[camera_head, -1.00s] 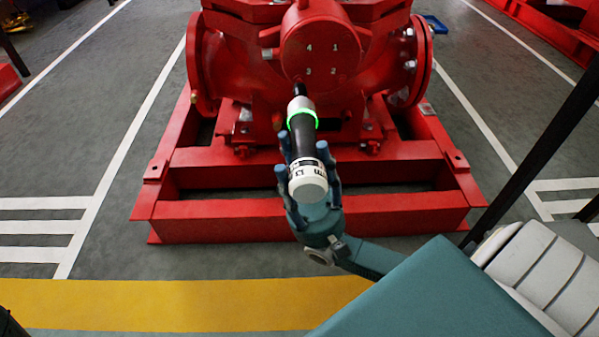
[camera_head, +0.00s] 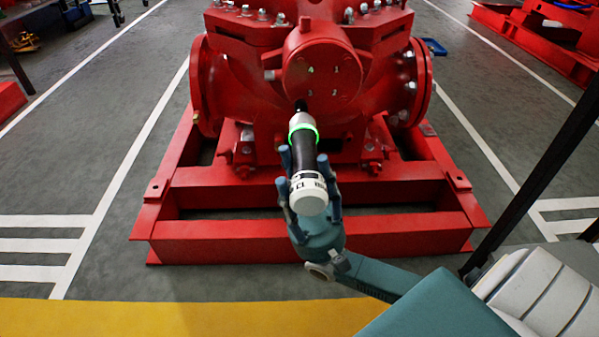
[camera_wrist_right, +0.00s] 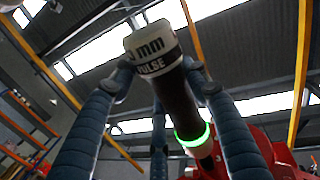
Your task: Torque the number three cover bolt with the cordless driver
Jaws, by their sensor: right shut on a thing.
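The cordless driver (camera_head: 302,152) is black and white with a green glowing ring. It points away from me, its dark tip at the lower left of the red round cover (camera_head: 322,68). My right gripper (camera_head: 304,170) is shut around the driver's body. The cover carries the marks 4, 1, 3 and 2; the 4 looks greenish. The number three mark (camera_head: 309,92) is just above and right of the tip. I cannot tell whether the tip touches a bolt. The right wrist view shows the driver (camera_wrist_right: 172,85) between blue fingers. My left gripper is not in view.
The red pump casing (camera_head: 245,85) with flanges on both sides stands on a red frame (camera_head: 220,238). The frame's front beam lies below the driver. A yellow stripe (camera_head: 180,315) crosses the front.

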